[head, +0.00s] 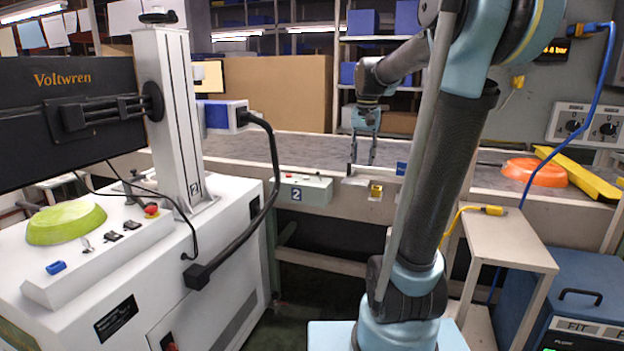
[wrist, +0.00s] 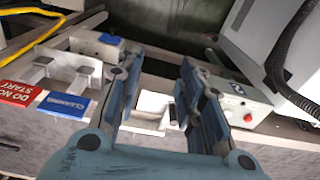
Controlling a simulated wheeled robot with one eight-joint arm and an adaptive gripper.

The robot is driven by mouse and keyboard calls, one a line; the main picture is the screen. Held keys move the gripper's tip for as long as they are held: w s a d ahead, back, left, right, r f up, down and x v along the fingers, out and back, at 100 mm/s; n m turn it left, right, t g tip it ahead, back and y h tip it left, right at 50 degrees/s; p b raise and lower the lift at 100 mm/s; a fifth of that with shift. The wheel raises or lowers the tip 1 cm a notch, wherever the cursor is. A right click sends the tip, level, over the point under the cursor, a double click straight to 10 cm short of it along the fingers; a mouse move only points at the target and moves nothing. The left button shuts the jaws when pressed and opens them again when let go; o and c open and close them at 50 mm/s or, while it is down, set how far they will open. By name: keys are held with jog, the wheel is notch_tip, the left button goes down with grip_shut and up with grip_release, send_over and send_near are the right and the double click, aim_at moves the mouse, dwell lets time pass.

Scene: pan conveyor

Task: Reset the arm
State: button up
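My arm reaches over the front edge of the conveyor from the right side of the head view. My gripper (head: 363,161) points down near the belt's front edge. In the wrist view my gripper (wrist: 160,62) is open, with its two fingers apart and nothing between them. A white bracket with a blue label (head: 401,168) sits just right of the fingers. In the wrist view the blue "CLEANING" label (wrist: 64,105) and the red "DO NOT START" label (wrist: 18,92) lie left of the fingers.
A green pan (head: 66,222) lies on the white machine (head: 225,245) at left. An orange pan (head: 534,172) lies on the grey conveyor (head: 285,148), beside a yellow bar (head: 578,174). A small stand (head: 497,240) is at right. A control box (head: 305,188) marked 2 is on the conveyor front.

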jog(key=s+d+f+n, duration=0.1)
jog(key=s+f, duration=0.9)
jog(key=s, duration=0.3)
jog(key=s+d+f+n+t, duration=0.1)
jog(key=s+f+n, duration=0.1)
jog(key=s+f, duration=0.9)
jog(key=shift+s+d, duration=0.2)
jog(key=shift+s, duration=0.65)
jog(key=shift+w+f, duration=0.15)
jog(key=shift+w, duration=0.3)
